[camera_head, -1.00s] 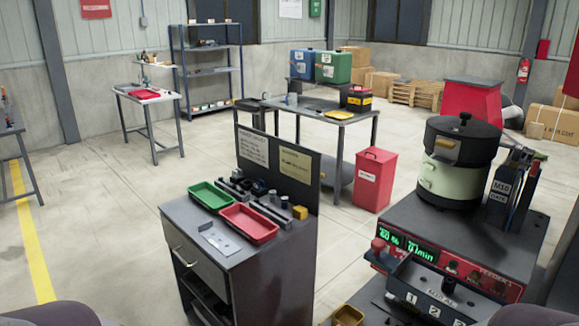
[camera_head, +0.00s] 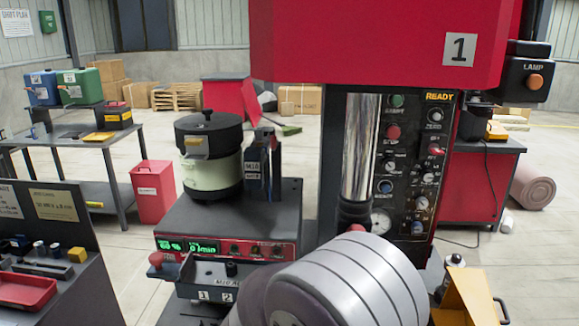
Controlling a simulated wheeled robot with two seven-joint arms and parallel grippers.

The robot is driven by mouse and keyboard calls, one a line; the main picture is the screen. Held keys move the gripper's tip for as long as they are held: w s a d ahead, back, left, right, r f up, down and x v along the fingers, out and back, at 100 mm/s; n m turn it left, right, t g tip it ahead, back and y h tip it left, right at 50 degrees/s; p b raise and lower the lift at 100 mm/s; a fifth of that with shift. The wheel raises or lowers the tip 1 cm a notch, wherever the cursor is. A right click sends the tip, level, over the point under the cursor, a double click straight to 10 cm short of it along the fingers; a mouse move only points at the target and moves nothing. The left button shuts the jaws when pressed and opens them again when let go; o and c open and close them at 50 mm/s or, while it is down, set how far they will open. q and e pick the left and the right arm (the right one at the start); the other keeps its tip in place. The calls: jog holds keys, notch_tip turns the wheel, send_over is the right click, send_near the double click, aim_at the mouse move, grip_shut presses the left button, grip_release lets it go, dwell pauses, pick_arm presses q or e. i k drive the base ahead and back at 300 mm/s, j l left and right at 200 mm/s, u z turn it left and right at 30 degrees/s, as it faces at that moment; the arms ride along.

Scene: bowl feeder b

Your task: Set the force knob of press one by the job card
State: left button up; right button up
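Press one (camera_head: 375,45) is the large red machine with a "1" plate at the upper right. Its black control panel (camera_head: 408,150) stands right of a chrome column and shows a lit "READY" display (camera_head: 440,97). Several round knobs (camera_head: 435,115) and buttons sit on the panel; their labels are too small to tell which is the force knob. Two cards, one white (camera_head: 9,202) and one yellowish (camera_head: 53,205), are on the dark board at the left; their text is unreadable and I cannot tell which is the job card. Neither gripper shows.
A grey rounded arm link of mine fills the bottom middle before the press. A feeder (camera_head: 225,225) with a bowl and green displays stands left of the press. An orange-yellow part (camera_head: 470,292) is at the lower right. A lamp box (camera_head: 527,75) hangs at the upper right.

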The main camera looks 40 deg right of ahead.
aim_at(427, 176)
jog(key=z, duration=2.25)
jog(key=l+z, duration=0.1)
jog(key=z, duration=0.2)
jog(key=l+z, duration=0.1)
jog(key=z, duration=0.25)
jog(key=i+l+u, duration=0.15)
jog(key=i+l, duration=0.15)
jog(key=i, duration=0.15)
jog(key=i+l+u, duration=0.2)
jog(key=i+l, duration=0.15)
jog(key=i, duration=0.1)
